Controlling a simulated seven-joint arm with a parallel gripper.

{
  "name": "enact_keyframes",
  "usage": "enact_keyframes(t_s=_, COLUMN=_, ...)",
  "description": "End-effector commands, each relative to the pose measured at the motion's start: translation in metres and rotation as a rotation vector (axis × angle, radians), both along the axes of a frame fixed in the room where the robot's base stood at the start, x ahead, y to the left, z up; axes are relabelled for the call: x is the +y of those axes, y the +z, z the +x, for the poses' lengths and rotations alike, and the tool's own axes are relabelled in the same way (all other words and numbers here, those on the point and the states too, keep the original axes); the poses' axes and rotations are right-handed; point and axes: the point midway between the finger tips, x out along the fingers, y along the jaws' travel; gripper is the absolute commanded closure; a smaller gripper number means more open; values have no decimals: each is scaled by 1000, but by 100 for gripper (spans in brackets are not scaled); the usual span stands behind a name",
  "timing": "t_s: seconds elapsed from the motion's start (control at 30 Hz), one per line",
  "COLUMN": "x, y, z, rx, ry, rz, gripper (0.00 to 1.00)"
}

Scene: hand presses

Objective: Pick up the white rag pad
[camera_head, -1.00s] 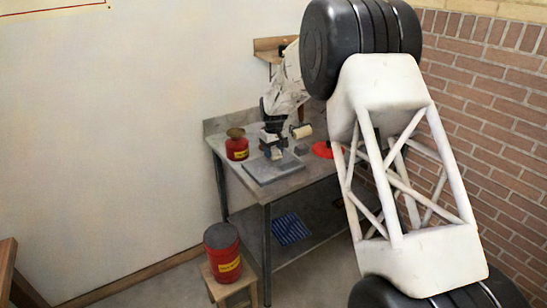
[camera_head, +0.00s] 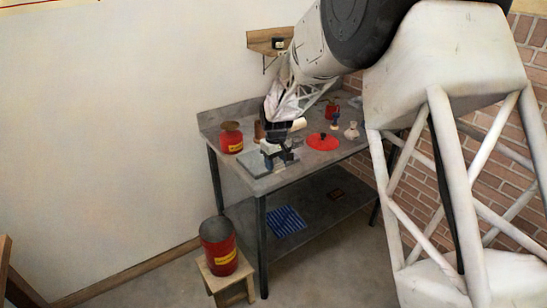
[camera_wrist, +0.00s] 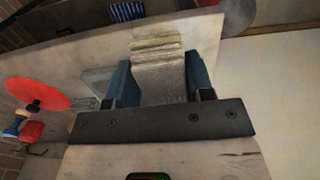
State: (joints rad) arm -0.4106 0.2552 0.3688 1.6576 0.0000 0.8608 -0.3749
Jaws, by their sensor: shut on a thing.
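My gripper (camera_wrist: 160,84) has two blue fingers in the wrist view, closed on the white rag pad (camera_wrist: 158,68). The pad is a thick, folded, off-white cloth block held between the fingers, its layered far end standing out past them. In the head view my gripper (camera_head: 277,142) is low over the left half of the grey workbench (camera_head: 290,178), beside a flat grey plate (camera_head: 246,163). The pad cannot be clearly made out there, and I cannot tell whether it touches anything below.
A red can (camera_head: 231,140) stands left of my gripper; a red disc (camera_head: 323,142) lies to the right, with a small clear bottle (camera_head: 351,131) beyond it. A blue striped cloth (camera_head: 286,221) is on the lower shelf. Another red can (camera_head: 220,252) sits on a stool.

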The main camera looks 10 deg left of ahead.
Motion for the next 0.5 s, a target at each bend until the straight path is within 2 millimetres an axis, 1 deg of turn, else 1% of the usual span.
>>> enact_keyframes(t_s=0.2, x=-6, y=2, z=-13, rx=-1, ry=0, rz=1, gripper=79)
enact_keyframes(t_s=0.5, x=-7, y=2, z=-17, rx=-1, ry=0, rz=1, gripper=79)
